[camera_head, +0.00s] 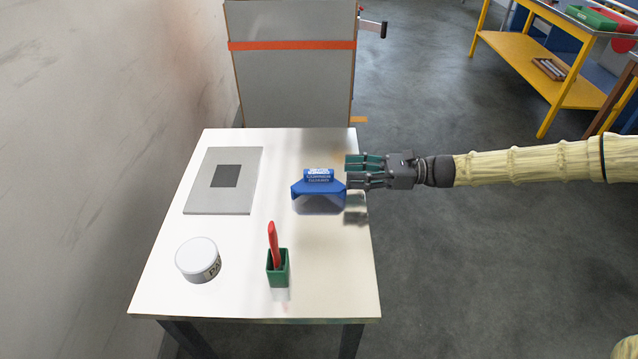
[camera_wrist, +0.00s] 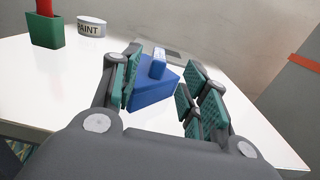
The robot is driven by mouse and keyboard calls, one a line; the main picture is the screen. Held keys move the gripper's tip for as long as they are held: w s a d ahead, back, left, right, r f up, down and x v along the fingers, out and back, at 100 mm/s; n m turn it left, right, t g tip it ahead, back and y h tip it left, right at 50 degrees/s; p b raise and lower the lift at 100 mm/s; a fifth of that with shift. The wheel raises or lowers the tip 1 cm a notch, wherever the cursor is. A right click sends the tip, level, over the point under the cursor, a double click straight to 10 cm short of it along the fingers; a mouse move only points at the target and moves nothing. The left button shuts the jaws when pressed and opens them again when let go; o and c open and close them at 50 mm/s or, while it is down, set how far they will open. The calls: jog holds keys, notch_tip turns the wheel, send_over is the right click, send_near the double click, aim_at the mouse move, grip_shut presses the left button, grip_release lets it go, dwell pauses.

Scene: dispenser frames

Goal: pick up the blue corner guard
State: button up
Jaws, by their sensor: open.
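The blue corner guard (camera_head: 318,190) rests on the white table, right of its middle, with a lettered label on its upper part. My gripper (camera_head: 348,170) comes in from the right, just beside the guard's right end. In the wrist view the gripper (camera_wrist: 158,102) is open, and the blue corner guard (camera_wrist: 155,90) lies ahead, showing between the two teal-padded fingers. The left finger hides part of its edge. Nothing is held. I cannot tell whether a finger touches the guard.
On the white table (camera_head: 225,285) stand a green holder (camera_head: 278,270) with a red item (camera_head: 273,243), a round paint tin (camera_head: 198,260) and a grey plate with a dark square (camera_head: 222,200). A grey panel (camera_head: 290,85) stands behind. A wall runs along the left.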

aim_at(319, 171)
jog(key=a, duration=0.9)
jog(key=shift+p, duration=0.35)
grip_shut()
